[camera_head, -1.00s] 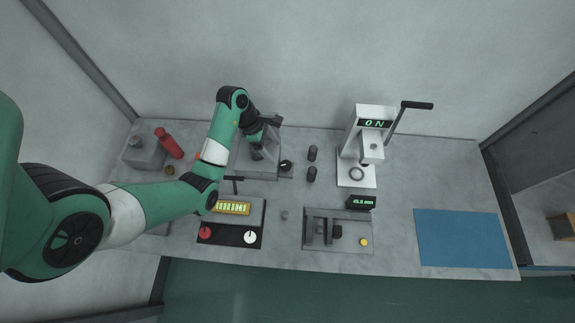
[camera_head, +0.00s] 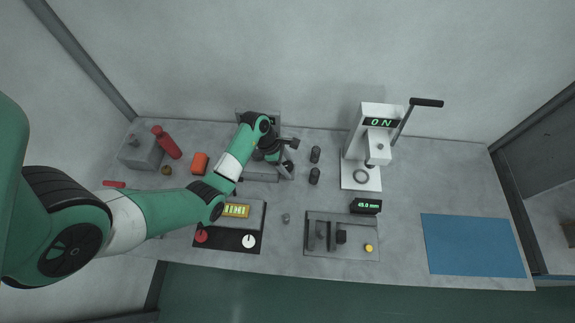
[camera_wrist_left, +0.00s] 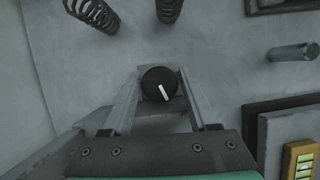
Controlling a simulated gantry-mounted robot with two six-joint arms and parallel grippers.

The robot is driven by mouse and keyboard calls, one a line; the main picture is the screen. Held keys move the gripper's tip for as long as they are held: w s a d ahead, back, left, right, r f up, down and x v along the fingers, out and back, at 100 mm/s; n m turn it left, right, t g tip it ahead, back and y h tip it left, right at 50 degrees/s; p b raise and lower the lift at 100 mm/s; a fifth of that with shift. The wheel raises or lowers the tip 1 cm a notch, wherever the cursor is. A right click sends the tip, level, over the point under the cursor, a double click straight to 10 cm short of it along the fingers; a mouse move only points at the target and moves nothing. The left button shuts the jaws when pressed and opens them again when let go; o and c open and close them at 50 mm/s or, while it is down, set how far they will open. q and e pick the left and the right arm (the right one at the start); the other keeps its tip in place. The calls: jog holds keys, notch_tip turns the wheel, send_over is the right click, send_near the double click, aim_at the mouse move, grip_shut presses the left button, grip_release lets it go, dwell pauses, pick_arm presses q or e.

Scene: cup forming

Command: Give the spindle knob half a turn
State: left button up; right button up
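The spindle knob is a round black knob with a white pointer line; it shows clearly in the left wrist view (camera_wrist_left: 158,84), its line pointing down and slightly right. My left gripper (camera_wrist_left: 158,76) is open, one finger on each side of the knob, with narrow gaps seeming to show. In the head view the left gripper (camera_head: 291,155) is at the right end of the grey spindle fixture (camera_head: 262,174), and the knob there is mostly hidden by the fingers. My right gripper is in neither view.
Two dark springs (camera_head: 315,155) stand right of the gripper. A white press (camera_head: 361,174) with a lever is farther right. A panel (camera_head: 225,240) with red and white dials and a small grey cylinder (camera_head: 286,217) are in front. An orange block (camera_head: 199,163) is left.

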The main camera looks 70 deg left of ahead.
pick_arm(q)
grip_shut()
jog(key=n+p, duration=0.1)
jog(key=p, duration=0.1)
jog(key=n+p, duration=0.1)
jog(key=p, duration=0.1)
jog(key=shift+r+y, duration=0.3)
jog(key=shift+r, duration=0.1)
jog(key=shift+f+n+p, duration=0.15)
jog(key=shift+n+p, duration=0.25)
jog(key=shift+p, duration=0.05)
jog(key=shift+f, duration=0.25)
jog(key=shift+o, duration=2.2)
grip_release()
